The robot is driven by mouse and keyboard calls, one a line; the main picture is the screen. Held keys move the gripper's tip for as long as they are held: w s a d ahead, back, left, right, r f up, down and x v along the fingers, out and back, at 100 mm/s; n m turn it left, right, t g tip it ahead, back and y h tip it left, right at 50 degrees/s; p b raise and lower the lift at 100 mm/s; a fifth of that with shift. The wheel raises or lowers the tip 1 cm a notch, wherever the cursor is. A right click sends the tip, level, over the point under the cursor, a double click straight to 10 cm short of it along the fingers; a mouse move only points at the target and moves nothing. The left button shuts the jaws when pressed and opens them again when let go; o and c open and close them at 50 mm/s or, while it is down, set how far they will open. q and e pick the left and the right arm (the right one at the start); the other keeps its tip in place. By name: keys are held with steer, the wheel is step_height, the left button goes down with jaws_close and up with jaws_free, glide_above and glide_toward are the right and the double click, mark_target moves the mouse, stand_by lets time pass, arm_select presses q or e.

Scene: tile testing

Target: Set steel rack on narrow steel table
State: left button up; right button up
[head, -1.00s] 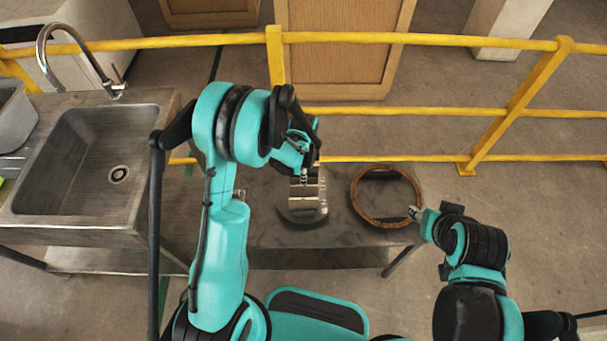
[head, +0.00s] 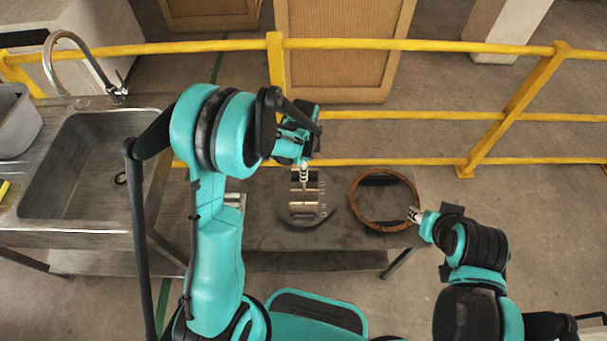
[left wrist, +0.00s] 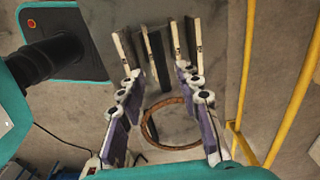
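The steel rack (head: 307,209), a small bright slotted metal piece, sits over a dark round patch on the narrow steel table (head: 265,233). My left gripper (head: 303,175) points down just above the rack's back part; whether it touches is unclear. In the left wrist view its fingers (left wrist: 165,50) are spread with a gap between them, and I make out no rack clearly held there. My right gripper (head: 413,214) is at the right rim of a brown ring (head: 355,205); its finger gap cannot be made out.
The brown ring lies on the table right of the rack and also shows in the left wrist view (left wrist: 148,130). A sink unit (head: 150,190) with a tap stands at the left. A yellow railing (head: 400,45) runs behind the table.

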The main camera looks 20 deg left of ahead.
arm_select(q)
steer(key=s+a+r+n+t+p, duration=0.1)
steer(key=s+r+n+t, duration=0.35)
steer(key=r, duration=1.15)
steer(key=s+a+r+n+t, duration=0.1)
steer(key=s+r+n, duration=0.1)
steer(key=s+n, duration=0.3)
steer(key=s+r+n+t, duration=0.1)
steer(key=s+r+n, duration=0.1)
steer(key=s+n, duration=0.3)
steer(key=s, duration=0.2)
steer(key=shift+s+a+r+t, duration=0.3)
steer(key=shift+a+r+t, duration=0.05)
step_height(320, 180, down, 4)
steer(key=b, duration=0.3)
steer(key=shift+r, duration=0.25)
